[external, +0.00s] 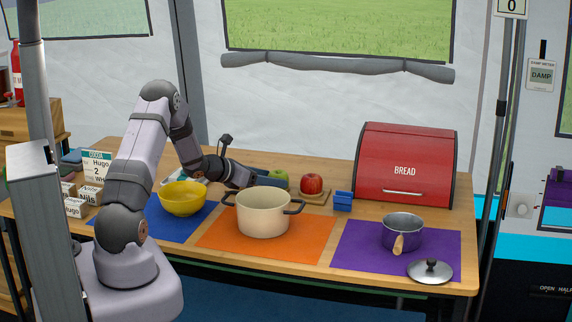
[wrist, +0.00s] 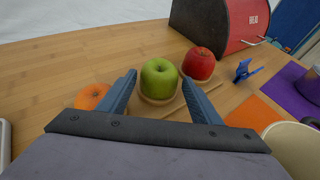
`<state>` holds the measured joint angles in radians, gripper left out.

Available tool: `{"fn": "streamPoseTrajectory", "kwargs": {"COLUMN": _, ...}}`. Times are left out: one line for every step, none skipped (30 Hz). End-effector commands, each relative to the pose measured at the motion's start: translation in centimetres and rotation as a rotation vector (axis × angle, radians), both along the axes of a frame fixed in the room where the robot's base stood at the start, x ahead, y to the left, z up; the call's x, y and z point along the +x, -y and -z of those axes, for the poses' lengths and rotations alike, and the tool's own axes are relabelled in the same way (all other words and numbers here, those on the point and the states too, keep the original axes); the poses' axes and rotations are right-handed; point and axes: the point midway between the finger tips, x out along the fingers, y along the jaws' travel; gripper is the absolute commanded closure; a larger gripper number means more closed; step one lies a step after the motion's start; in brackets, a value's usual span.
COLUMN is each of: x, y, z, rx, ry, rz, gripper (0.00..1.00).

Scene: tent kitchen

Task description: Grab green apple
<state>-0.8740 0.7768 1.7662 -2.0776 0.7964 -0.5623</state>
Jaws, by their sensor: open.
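The green apple (wrist: 159,78) sits on a small round wooden stand on the table, between and beyond my fingertips in the wrist view. It also shows in the external view (external: 281,175), partly hidden by my gripper (external: 268,177). My gripper (wrist: 160,98) is open and empty, with its two blue-grey fingers pointing toward the apple.
A red apple (external: 312,184) is just right of the green one, and an orange (wrist: 91,96) is by the left finger. A cream pot (external: 264,214), yellow bowl (external: 182,199), blue clip (external: 344,201), red bread box (external: 405,165) and purple pan (external: 402,234) stand around.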

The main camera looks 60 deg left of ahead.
Motion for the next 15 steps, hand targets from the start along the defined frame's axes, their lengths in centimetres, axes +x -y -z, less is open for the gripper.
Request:
{"fn": "streamPoseTrajectory", "kwargs": {"x": 0.7, "y": 0.0, "z": 0.1, "rx": -0.001, "ry": -0.001, "rz": 0.002, "gripper": 0.42}}
{"fn": "streamPoseTrajectory", "kwargs": {"x": 1.0, "y": -0.1, "z": 0.2, "rx": -0.001, "ry": -0.001, "rz": 0.002, "gripper": 0.42}}
{"fn": "streamPoseTrajectory", "kwargs": {"x": 1.5, "y": -0.2, "z": 0.4, "rx": -0.001, "ry": -0.002, "rz": 0.002, "gripper": 0.42}}
{"fn": "streamPoseTrajectory", "kwargs": {"x": 1.8, "y": -0.2, "z": 0.5, "rx": -0.001, "ry": -0.002, "rz": 0.002, "gripper": 0.42}}
{"fn": "streamPoseTrajectory", "kwargs": {"x": 2.1, "y": -0.3, "z": 0.7, "rx": -0.001, "ry": -0.001, "rz": 0.002, "gripper": 0.42}}
{"fn": "streamPoseTrajectory", "kwargs": {"x": 2.5, "y": -0.3, "z": 0.8, "rx": -0.001, "ry": -0.001, "rz": 0.002, "gripper": 0.42}}
{"fn": "streamPoseTrajectory", "kwargs": {"x": 2.7, "y": -0.4, "z": 0.9, "rx": -0.001, "ry": -0.001, "rz": 0.002, "gripper": 0.42}}
{"fn": "streamPoseTrajectory", "kwargs": {"x": 2.9, "y": -0.4, "z": 1.0, "rx": -0.001, "ry": -0.001, "rz": 0.001, "gripper": 0.42}}
{"fn": "streamPoseTrajectory", "kwargs": {"x": 3.1, "y": -0.5, "z": 1.1, "rx": 0.000, "ry": 0.000, "rz": 0.000, "gripper": 0.42}}
{"fn": "streamPoseTrajectory", "kwargs": {"x": 3.2, "y": -0.5, "z": 1.1, "rx": 0.000, "ry": -0.001, "rz": 0.000, "gripper": 0.42}}
{"fn": "streamPoseTrajectory", "kwargs": {"x": 3.3, "y": -0.5, "z": 1.2, "rx": -0.001, "ry": -0.001, "rz": 0.000, "gripper": 0.42}}
{"fn": "streamPoseTrajectory", "kwargs": {"x": 3.4, "y": -0.5, "z": 1.2, "rx": -0.001, "ry": -0.001, "rz": 0.000, "gripper": 0.42}}
{"fn": "streamPoseTrajectory", "kwargs": {"x": 3.4, "y": -0.5, "z": 1.2, "rx": -0.001, "ry": -0.001, "rz": -0.001, "gripper": 0.42}}
{"fn": "streamPoseTrajectory", "kwargs": {"x": 3.4, "y": -0.5, "z": 1.2, "rx": -0.001, "ry": -0.001, "rz": -0.001, "gripper": 0.42}}
{"fn": "streamPoseTrajectory", "kwargs": {"x": 3.4, "y": -0.5, "z": 1.2, "rx": -0.001, "ry": -0.001, "rz": -0.001, "gripper": 0.42}}
